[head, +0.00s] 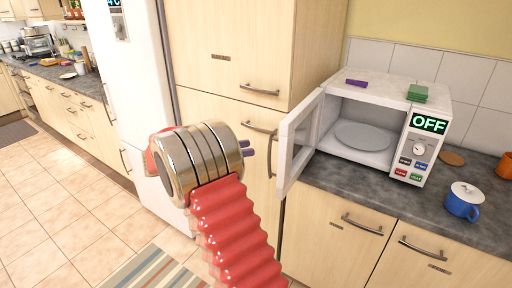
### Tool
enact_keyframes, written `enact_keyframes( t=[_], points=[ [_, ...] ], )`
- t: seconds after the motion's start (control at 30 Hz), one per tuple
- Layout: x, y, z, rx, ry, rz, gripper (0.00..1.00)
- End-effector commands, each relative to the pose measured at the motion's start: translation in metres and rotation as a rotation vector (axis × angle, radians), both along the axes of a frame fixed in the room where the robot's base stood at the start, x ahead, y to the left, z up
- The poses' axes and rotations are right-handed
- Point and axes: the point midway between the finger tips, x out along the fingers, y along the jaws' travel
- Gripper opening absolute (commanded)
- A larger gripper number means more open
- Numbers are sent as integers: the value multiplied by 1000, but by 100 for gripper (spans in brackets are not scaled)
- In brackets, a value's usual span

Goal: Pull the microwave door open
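The white microwave (385,125) stands on the dark counter at the right, with "OFF" on its display (430,123). Its door (300,138) is swung open on the left side, standing out past the counter's front edge. The turntable plate (362,137) inside shows and looks empty. My gripper (248,149) is at the end of the red ribbed arm, left of the door and apart from it in the picture. Two dark finger tips show beyond the metal rings, pointing right; most of the gripper is hidden, and whether it is open or shut is unclear.
A purple item (357,83) and a green block (417,93) lie on the microwave. A blue mug (463,202) with a white lid, a brown disc (451,158) and an orange cup (505,166) stand right of it. A tall cabinet (240,60) and white fridge (135,90) are behind my arm. Tiled floor (50,215) is clear at left.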

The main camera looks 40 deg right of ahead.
Motion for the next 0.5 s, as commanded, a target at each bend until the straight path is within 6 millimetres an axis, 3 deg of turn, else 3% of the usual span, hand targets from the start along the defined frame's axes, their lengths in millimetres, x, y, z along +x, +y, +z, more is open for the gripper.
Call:
enact_keyframes(
  t=[0.23, 0.5],
  points=[
    [17, 38, 0, 0, 0, 2, 31],
    [23, 52, 0, 0, 1, 0, 31]
  ],
)
